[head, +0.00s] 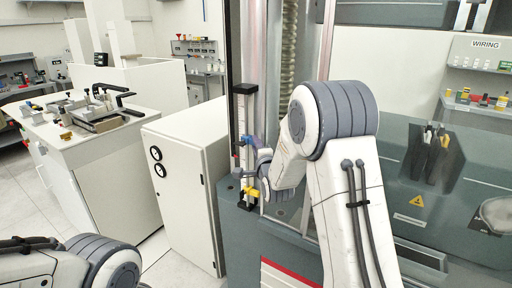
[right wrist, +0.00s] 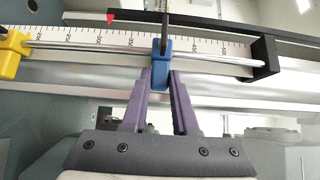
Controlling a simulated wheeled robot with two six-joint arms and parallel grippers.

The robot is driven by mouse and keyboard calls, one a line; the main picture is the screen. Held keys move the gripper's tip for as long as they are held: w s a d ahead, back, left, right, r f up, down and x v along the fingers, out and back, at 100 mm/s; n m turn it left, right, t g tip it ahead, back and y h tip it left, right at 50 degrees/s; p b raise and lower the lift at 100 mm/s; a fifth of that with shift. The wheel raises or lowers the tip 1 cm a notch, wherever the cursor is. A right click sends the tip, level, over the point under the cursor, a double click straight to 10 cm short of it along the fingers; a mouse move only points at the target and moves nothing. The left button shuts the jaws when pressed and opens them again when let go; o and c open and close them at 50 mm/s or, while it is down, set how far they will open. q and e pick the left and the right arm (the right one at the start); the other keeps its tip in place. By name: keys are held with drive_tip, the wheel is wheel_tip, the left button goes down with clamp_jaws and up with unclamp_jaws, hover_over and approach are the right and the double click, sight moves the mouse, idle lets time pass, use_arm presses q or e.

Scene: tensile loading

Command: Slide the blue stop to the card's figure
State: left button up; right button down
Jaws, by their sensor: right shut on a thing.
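The blue stop (right wrist: 161,56) sits on a silver rod beside a white numbered scale (right wrist: 90,38). In the right wrist view my right gripper (right wrist: 160,76) has its two purple fingers on either side of the blue stop, shut on it. In the head view the blue stop (head: 249,141) is on the upright scale (head: 241,115), with my right gripper (head: 262,160) at it. A red pointer (right wrist: 110,17) is at the scale, to the left of the stop in the wrist view. The scale's figures are too small to read surely. No card with a legible figure shows. My left gripper is out of view.
A yellow stop (right wrist: 12,52) sits at the rod's lower end, also visible in the head view (head: 250,193). A black end block (right wrist: 265,57) holds the other end. A metal column (head: 325,50) stands close to the right of the scale. A white cabinet (head: 180,200) stands left.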

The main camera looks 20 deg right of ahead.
drive_tip(key=c, duration=0.7)
unclamp_jaws()
drive_tip(key=shift+r, duration=0.1)
drive_tip(key=shift+s, duration=0.1)
drive_tip(key=shift+s+a+b, duration=0.2)
drive_tip(key=shift+s+b, duration=0.3)
drive_tip(key=shift+s, duration=1.2)
drive_tip(key=shift+s+a+b, duration=0.25)
drive_tip(key=shift+s+b, duration=0.25)
drive_tip(key=shift+s, duration=1.2)
drive_tip(key=shift+s+a+b, duration=0.2)
drive_tip(key=shift+s+b, duration=0.3)
drive_tip(key=shift+s, duration=1.2)
